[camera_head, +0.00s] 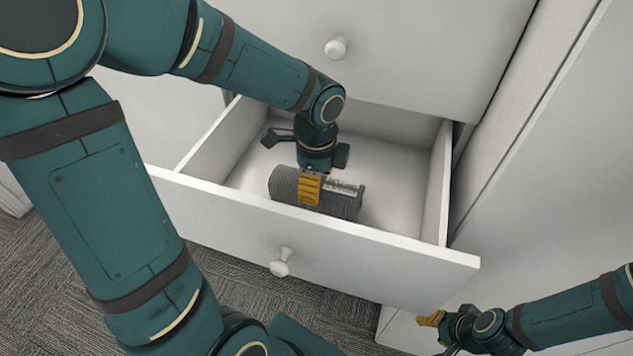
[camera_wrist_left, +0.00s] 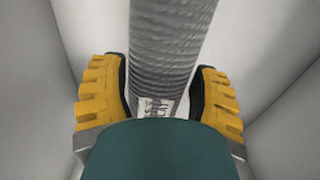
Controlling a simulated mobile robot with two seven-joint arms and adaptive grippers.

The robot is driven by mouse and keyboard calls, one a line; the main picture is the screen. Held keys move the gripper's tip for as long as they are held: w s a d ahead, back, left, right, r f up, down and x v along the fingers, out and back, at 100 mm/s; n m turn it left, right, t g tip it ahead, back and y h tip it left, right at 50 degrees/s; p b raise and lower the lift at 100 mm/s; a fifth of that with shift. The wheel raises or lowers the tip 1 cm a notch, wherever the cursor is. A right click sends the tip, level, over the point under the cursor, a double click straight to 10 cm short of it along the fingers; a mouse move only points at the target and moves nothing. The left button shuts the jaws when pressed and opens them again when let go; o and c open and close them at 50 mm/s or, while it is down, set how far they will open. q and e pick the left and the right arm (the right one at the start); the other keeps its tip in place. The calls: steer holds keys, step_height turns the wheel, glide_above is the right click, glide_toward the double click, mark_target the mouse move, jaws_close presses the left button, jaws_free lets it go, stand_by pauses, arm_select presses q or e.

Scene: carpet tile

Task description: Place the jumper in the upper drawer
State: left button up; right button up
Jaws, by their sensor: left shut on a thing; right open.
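The jumper (camera_head: 343,201) is a grey ribbed roll with a small printed label. It is inside the open white drawer (camera_head: 330,245), near its front panel. My left gripper (camera_head: 310,187) reaches down into the drawer and is shut on the jumper. In the left wrist view the yellow fingers (camera_wrist_left: 157,95) stand on both sides of the grey roll (camera_wrist_left: 165,45). I cannot tell whether the jumper touches the drawer floor. My right gripper (camera_head: 438,331) is open and empty, outside the drawer at the lower right.
A closed white front with a round knob (camera_head: 336,48) is above the open drawer. The open drawer's own knob (camera_head: 280,263) is on its front panel. A white cabinet side (camera_head: 555,190) stands at the right. Grey carpet (camera_head: 40,270) is below. The drawer has free room around the jumper.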

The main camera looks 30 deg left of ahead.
arm_select(q)
steer(key=shift+r, duration=0.15)
steer(key=o, duration=1.3)
steer(key=shift+f, duration=0.2)
steer(key=shift+r, duration=0.15)
step_height(320, 180, up, 12)
steer(key=p, duration=0.3)
steer(key=shift+p, duration=0.35)
